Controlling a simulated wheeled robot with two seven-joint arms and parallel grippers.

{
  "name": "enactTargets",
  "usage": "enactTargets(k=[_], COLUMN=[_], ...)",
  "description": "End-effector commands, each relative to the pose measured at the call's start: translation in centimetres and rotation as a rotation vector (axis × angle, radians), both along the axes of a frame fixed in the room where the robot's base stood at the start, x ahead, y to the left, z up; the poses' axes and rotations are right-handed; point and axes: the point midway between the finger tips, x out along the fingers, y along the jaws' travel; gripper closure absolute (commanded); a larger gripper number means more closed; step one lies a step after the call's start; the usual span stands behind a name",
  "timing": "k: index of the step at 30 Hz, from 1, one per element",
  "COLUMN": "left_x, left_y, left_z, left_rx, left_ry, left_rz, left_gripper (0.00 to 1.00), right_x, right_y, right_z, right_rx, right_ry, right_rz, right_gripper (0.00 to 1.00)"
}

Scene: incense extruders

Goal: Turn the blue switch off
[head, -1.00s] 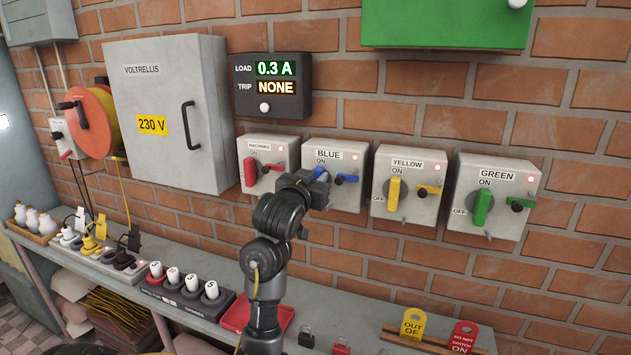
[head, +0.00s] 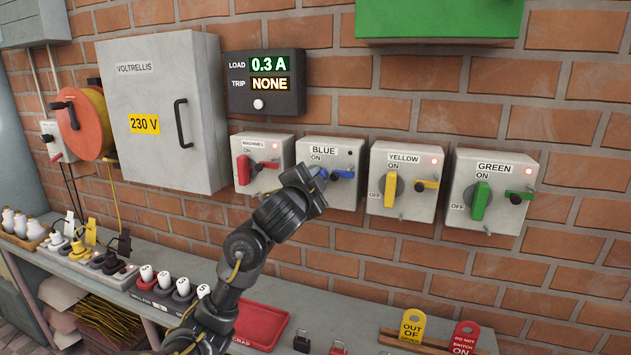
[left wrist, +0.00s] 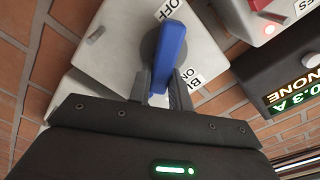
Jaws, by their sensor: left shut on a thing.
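The blue switch box (head: 345,198) hangs on the brick wall between the red-handled and yellow boxes. Its lamp (head: 349,152) is dark, while the neighbouring lamps glow red. My left gripper (head: 318,180) is at its rotary handle and hides most of it in the head view. In the left wrist view the blue handle (left wrist: 170,55) stands out from a round grey base, with OFF and ON labels beside it. My left gripper (left wrist: 162,92) is shut on the handle's near end, one finger on each side. My right gripper is not in view.
The red-handled machines switch (head: 243,170) is close left of my wrist; the yellow (head: 390,189) and green (head: 480,201) switches are to the right. The load display (head: 266,82) reads 0.3 A, trip NONE. Below is a shelf with a red tray (head: 262,325), plugs and tags.

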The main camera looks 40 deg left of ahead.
Motion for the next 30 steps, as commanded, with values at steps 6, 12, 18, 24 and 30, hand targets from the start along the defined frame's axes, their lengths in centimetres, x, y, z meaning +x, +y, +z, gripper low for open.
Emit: enactTargets(k=[6,12,18,24,30], left_x=[0.1,0.1,0.1,0.1,0.1], left_y=[-0.2,-0.2,-0.3,-0.3,-0.3], left_z=[-0.5,-0.7,-0.9,-1.1,-1.2], left_rx=[0.191,0.338,0.445,0.507,0.533], left_ry=[0.067,0.118,0.155,0.178,0.187], left_rz=[0.000,0.000,0.000,-0.001,-0.001], left_gripper=[1.00,1.00,1.00,1.00,1.00], right_x=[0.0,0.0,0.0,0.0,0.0], right_y=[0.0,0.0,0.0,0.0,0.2], right_z=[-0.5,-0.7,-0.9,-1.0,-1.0], right_rx=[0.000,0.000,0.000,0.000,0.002], right_ry=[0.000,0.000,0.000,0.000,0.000], right_rz=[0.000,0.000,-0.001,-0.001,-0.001], right_gripper=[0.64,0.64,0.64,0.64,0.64])
